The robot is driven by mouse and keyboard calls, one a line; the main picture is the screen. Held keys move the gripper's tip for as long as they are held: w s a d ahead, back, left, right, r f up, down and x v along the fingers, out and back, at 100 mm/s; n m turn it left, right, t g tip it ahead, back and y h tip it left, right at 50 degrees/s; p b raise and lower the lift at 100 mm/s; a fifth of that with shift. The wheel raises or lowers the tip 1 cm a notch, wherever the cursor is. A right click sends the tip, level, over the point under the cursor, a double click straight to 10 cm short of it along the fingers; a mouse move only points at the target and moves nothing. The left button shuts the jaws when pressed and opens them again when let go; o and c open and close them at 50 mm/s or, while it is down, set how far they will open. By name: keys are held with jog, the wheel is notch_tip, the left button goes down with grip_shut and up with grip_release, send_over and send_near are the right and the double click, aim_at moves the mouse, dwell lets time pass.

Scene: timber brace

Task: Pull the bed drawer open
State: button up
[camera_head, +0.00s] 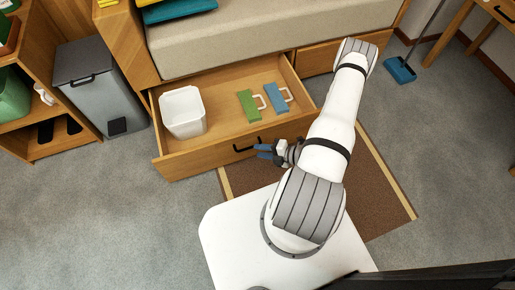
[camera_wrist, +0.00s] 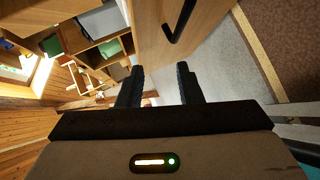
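The bed drawer (camera_head: 205,158) is pulled out from under the bed, its inside showing. Its black handle (camera_head: 243,148) is on the front panel, and the handle also shows in the wrist view (camera_wrist: 180,22). My gripper (camera_head: 262,151) is beside the right end of the handle in the head view. In the wrist view my gripper's two dark fingers (camera_wrist: 159,84) stand apart with nothing between them. The handle lies above the fingertips there, outside the gap. Whether a finger touches the handle or panel I cannot tell.
A grey trash bin (camera_head: 95,85) stands left of the drawer. A brown rug (camera_head: 375,205) lies under my arm. Grey floor at lower left (camera_head: 110,220) is clear.

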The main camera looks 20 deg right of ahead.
jog(key=shift+s+d+r, duration=0.2)
jog(key=shift+s+d, duration=0.75)
jog(key=shift+s, duration=0.1)
